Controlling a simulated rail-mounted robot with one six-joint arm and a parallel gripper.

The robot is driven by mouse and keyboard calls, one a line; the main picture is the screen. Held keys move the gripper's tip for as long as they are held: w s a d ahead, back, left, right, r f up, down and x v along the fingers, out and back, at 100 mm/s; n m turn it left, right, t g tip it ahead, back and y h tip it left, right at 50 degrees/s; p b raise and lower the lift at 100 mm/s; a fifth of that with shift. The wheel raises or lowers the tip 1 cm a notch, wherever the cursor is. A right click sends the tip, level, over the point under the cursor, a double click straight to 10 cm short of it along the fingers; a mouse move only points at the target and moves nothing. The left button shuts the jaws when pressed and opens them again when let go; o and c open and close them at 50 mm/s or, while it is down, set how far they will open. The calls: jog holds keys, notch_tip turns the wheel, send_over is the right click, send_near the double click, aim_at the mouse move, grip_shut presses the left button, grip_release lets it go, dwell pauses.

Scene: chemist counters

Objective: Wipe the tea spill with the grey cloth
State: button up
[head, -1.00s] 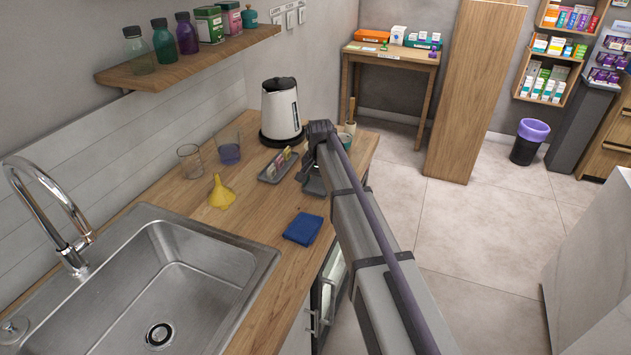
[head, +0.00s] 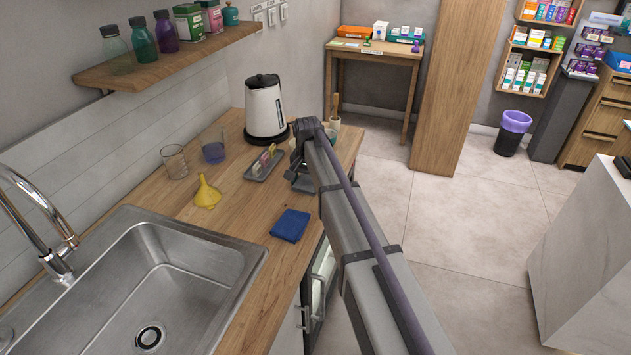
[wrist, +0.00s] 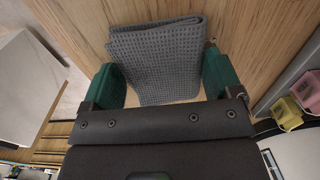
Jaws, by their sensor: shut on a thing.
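The grey waffle-weave cloth (wrist: 155,50) fills the space between the green fingers of my gripper (wrist: 162,78) in the wrist view. My gripper is shut on it, just over the wooden counter; I cannot tell whether the cloth touches the wood. In the head view my gripper (head: 301,178) is at the counter's right side, beside the small grey tray, and my arm hides much of that area. I cannot make out the tea spill in either view; it may be hidden behind my arm or under the cloth.
A folded blue cloth (head: 290,225) lies near the counter's front edge. The steel sink (head: 190,255) is at the near left.

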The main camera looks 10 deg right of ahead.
jog(key=shift+w+a, duration=0.45)
jog(key=shift+a, duration=0.25)
jog(key=shift+w+a, duration=0.4)
jog(key=shift+a, duration=0.3)
jog(key=shift+w+a, duration=0.45)
jog(key=shift+a, duration=0.25)
jog(key=shift+r, duration=0.1)
notch_tip(320, 180, up, 6)
jog(key=p, duration=0.6)
jog(key=shift+d, duration=0.1)
notch_tip(320, 180, up, 3)
jog(key=p, duration=0.3)
